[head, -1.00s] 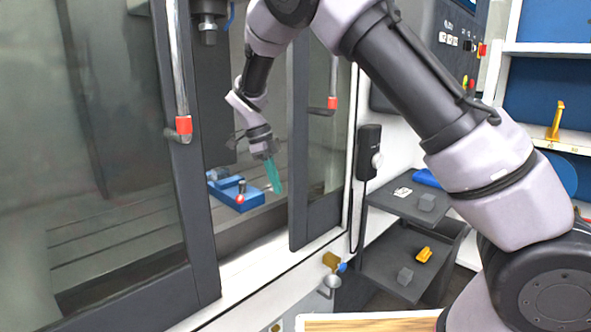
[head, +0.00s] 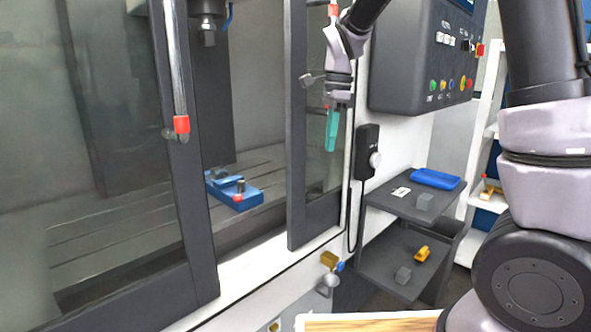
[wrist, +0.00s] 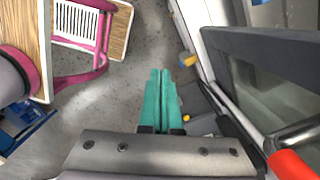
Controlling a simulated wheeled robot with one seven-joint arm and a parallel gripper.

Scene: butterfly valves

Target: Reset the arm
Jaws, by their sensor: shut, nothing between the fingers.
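My gripper (head: 332,130) has teal fingers and points down in the head view, in front of the machine's right door frame and outside the door opening. Its fingers are together with nothing between them. The wrist view also shows the teal fingers (wrist: 161,100) side by side over the grey floor. My arm's upper links run along the right side of the head view.
The machine's dark door (head: 313,215) stands partly open, with a blue vise (head: 236,193) inside. A control panel (head: 425,65) and a shelf cart (head: 405,205) stand to the right. A red-ended door handle (wrist: 290,163) is close at lower right in the wrist view.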

